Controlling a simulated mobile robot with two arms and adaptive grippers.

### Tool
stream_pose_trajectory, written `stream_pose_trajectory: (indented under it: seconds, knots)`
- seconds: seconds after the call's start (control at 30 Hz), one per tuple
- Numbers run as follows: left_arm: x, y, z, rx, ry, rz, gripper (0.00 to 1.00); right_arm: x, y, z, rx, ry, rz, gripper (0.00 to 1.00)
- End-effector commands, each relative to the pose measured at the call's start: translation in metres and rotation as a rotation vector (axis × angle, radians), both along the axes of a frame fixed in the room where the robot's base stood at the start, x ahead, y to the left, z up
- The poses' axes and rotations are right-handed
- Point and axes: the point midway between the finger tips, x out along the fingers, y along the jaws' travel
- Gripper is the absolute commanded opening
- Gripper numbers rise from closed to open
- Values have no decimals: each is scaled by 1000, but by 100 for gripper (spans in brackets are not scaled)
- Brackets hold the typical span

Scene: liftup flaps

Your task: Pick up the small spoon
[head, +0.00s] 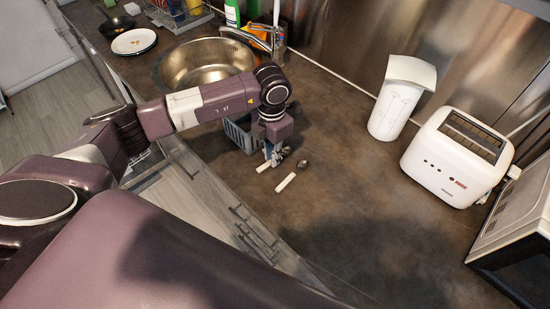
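Two utensils with white handles and dark metal heads lie on the dark countertop. One, which looks like a spoon (286,182), lies nearer me, with its rounded head (302,163) pointing away to the right. The other utensil (263,167) lies just left of it, partly hidden under my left gripper. I cannot tell which is the small spoon. My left gripper (272,158) points down close over the left utensil, and its fingers are too small and covered to show whether they are open or shut. My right gripper is not in view.
A grey-blue cutlery basket (240,134) stands just left of my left gripper. The round sink (205,62) is behind it. A white container (397,105), a white toaster (452,165) and a microwave (520,225) stand at right. The counter (380,225) in front is clear.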

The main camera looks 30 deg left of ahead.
Motion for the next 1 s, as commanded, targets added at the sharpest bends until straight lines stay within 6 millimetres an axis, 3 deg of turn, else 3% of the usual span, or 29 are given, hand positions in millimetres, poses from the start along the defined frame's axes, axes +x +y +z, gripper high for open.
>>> stream_pose_trajectory:
  seconds: [0.2, 0.57, 0.77, 1.0]
  knots:
    - [0, 0, 0, 0, 0, 0, 0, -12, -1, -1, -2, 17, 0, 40]
    - [1, 0, 10, -1, -2, 1, 0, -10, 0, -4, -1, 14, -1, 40]
    - [2, 0, 42, -1, -7, -1, 0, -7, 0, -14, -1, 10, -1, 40]
    - [2, 0, 108, -2, -9, -1, 0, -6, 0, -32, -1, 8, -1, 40]
